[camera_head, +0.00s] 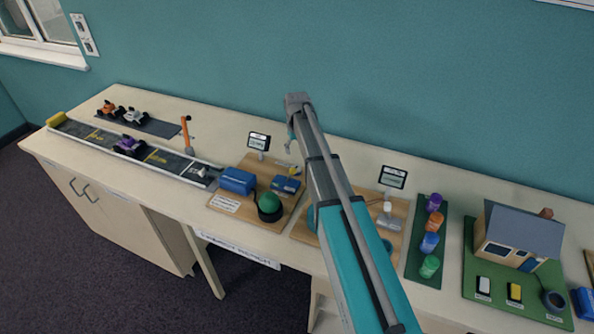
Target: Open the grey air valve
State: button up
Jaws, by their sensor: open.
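My teal and grey arm reaches up from the bottom across the middle of the view and bends down at its far end. What seems to be my gripper (289,146) hangs there, small and mostly hidden behind the arm, above the back of the left wooden board (223,203). Its jaws are open, and I see nothing held. A grey fitting with a white top (388,214) stands on the right wooden board (399,207), right of my arm. It may be the grey air valve, but its handle position is too small to tell. My arm hides part of this board.
The left board bears a green dome (269,203) and blue boxes (238,180). A track with toy cars and an orange-handled hammer (186,131) lie farther left. Right are several coloured jars on a dark green mat (425,209) and a model house (517,237). A wall stands behind.

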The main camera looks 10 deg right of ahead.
aim_at(297, 167)
jog(key=shift+f+b, duration=3.95)
jog(key=shift+f, duration=0.3)
